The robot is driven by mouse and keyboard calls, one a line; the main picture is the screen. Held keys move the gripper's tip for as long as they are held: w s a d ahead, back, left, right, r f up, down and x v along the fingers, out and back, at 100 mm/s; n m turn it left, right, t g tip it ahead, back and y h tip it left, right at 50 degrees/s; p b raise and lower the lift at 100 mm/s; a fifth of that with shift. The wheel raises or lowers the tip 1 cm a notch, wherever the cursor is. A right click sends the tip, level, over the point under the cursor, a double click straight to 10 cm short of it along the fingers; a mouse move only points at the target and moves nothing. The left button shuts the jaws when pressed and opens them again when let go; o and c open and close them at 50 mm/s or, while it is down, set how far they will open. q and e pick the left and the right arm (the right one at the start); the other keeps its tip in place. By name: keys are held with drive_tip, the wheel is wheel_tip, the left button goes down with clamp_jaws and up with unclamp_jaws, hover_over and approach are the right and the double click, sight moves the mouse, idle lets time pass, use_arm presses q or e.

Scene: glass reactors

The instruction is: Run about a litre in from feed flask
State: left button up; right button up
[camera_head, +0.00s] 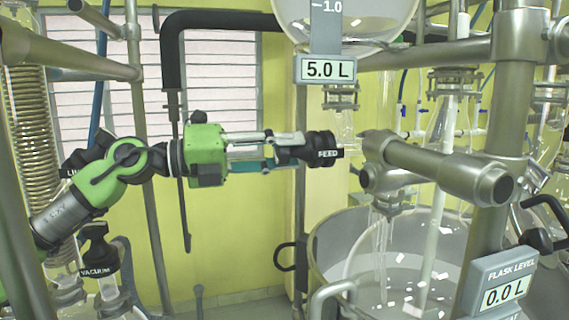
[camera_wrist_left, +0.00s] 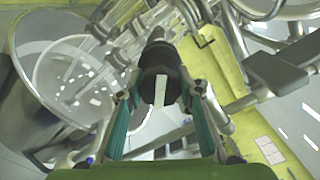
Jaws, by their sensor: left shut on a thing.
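The feed flask (camera_head: 375,22) hangs at the top of the head view, with a scale mark of 1.0 and a display (camera_head: 326,69) reading 5.0 L. Below it is a black knob labelled FEED (camera_head: 322,151), on the glass line. My left gripper (camera_head: 300,150) reaches in from the left and is shut on this knob. In the left wrist view the black knob (camera_wrist_left: 160,75) sits between the two fingers, with its white label strip showing. The flask level display (camera_head: 503,292) at the lower right reads 0.0 L. My right gripper is not in view.
Metal pipes and clamps (camera_head: 430,165) cross just right of the knob. A black VACUUM knob (camera_head: 98,250) is at lower left. Free room lies below my left arm, before the yellow wall.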

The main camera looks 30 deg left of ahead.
use_arm(q)
drive_tip(key=n+b, duration=0.1)
drive_tip(key=n, duration=0.2)
drive_tip(key=shift+f+n+b, duration=0.1)
drive_tip(key=shift+n+b, duration=0.25)
drive_tip(key=shift+n, duration=0.05)
drive_tip(key=n, duration=0.3)
drive_tip(key=shift+n+b, duration=0.3)
drive_tip(key=n, duration=0.2)
drive_tip(key=shift+n, duration=0.3)
drive_tip(key=shift+n+p, duration=0.3)
drive_tip(key=shift+n, duration=1.1)
drive_tip(key=o, duration=1.1)
drive_tip(key=shift+a, duration=0.1)
